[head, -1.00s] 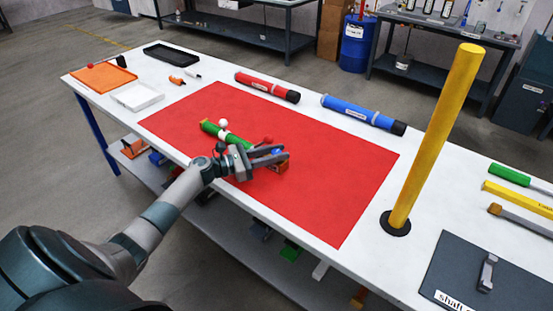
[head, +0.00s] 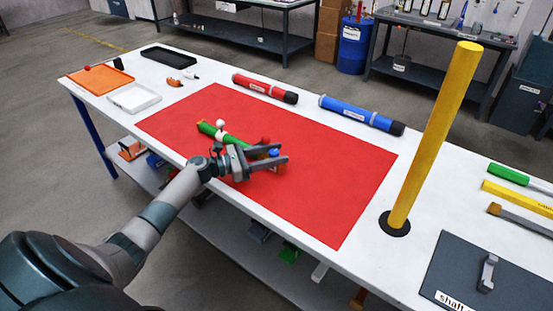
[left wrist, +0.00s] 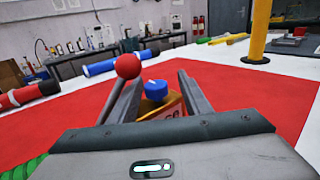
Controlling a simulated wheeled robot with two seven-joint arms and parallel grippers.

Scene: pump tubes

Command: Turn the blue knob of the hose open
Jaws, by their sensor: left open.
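The green hose (head: 207,130) lies on the red mat (head: 330,165), with a white ball (head: 220,124) near its far end. Its near end has an orange-brown block, a red ball and the blue knob (head: 274,153). In the left wrist view the blue knob (left wrist: 156,89) sits on top of the orange block (left wrist: 165,107), between my left fingers. The red ball (left wrist: 128,66) stands by the left finger. My left gripper (head: 282,154) is open around the knob area; whether a finger touches the knob, I cannot tell. My right gripper is not in view.
A red tube (head: 265,88) and a blue tube (head: 358,113) lie behind the mat. A tall yellow pole (head: 435,140) stands on the table at right. Trays lie at the far left. The mat's right part is clear.

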